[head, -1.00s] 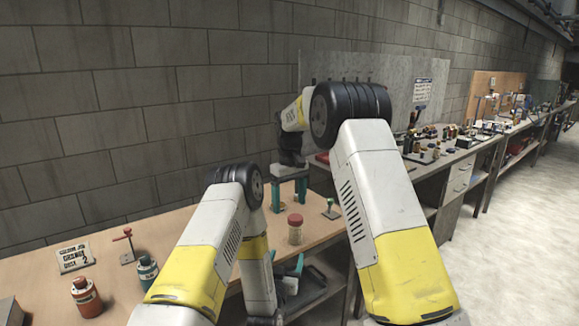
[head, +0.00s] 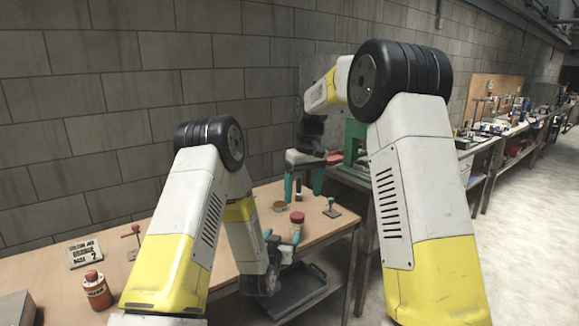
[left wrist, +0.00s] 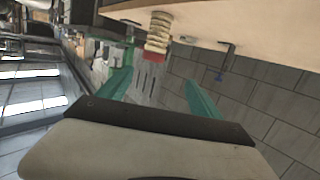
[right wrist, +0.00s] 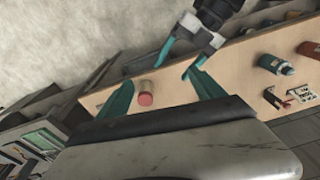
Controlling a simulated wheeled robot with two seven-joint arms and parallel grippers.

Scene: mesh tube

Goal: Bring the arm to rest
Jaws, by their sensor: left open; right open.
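My left gripper (head: 282,237) is low at the bench's front edge, beside a red-lidded jar (head: 297,219). Its teal fingers are apart with nothing between them; in the left wrist view the open fingers (left wrist: 158,88) point toward the jar (left wrist: 158,35). My right gripper (head: 303,182) hangs above the bench, fingers pointing down, open and empty. In the right wrist view its fingers (right wrist: 163,88) are spread, with the jar (right wrist: 146,93) below and the left gripper (right wrist: 185,58) nearby. The jar stands upright on the bench.
A dark tray (head: 300,290) lies on the shelf below. Open floor (head: 525,240) lies to the right.

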